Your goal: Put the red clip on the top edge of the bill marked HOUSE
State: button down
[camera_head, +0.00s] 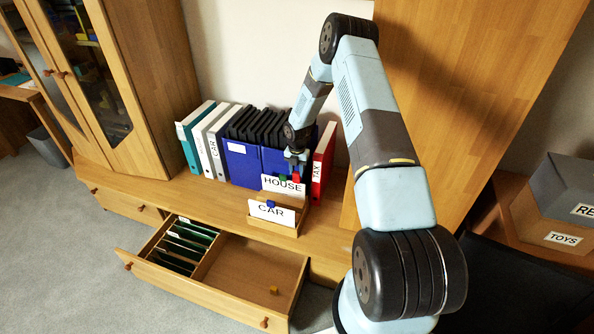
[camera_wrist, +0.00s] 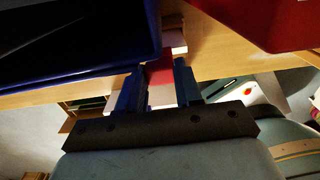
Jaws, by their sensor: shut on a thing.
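The white bill marked HOUSE (camera_head: 281,186) stands upright in a wooden holder (camera_head: 288,229), behind the white bill marked CAR (camera_head: 268,213). My gripper (camera_head: 296,168) is above the right part of the HOUSE bill's top edge. It is shut on the red clip (camera_head: 296,178), which also shows between the two fingers in the wrist view (camera_wrist: 158,72). The clip appears at the bill's top edge; I cannot tell whether it grips the paper. A small green thing (camera_head: 283,177) is at the top edge left of it. A blue clip (camera_head: 270,204) is on the CAR bill.
Blue binders (camera_head: 241,163) stand close behind the bills, and a red binder (camera_head: 323,160) marked TAX stands to the right. White and teal binders (camera_head: 190,143) are at the left. An open drawer (camera_head: 240,285) below holds green files and a small yellow thing (camera_head: 274,290).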

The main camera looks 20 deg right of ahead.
jog(key=shift+f, duration=0.5)
jog(key=c, duration=0.7)
grip_release()
jog(key=shift+o, duration=0.6)
jog(key=o, duration=0.4)
jog(key=shift+r, duration=4)
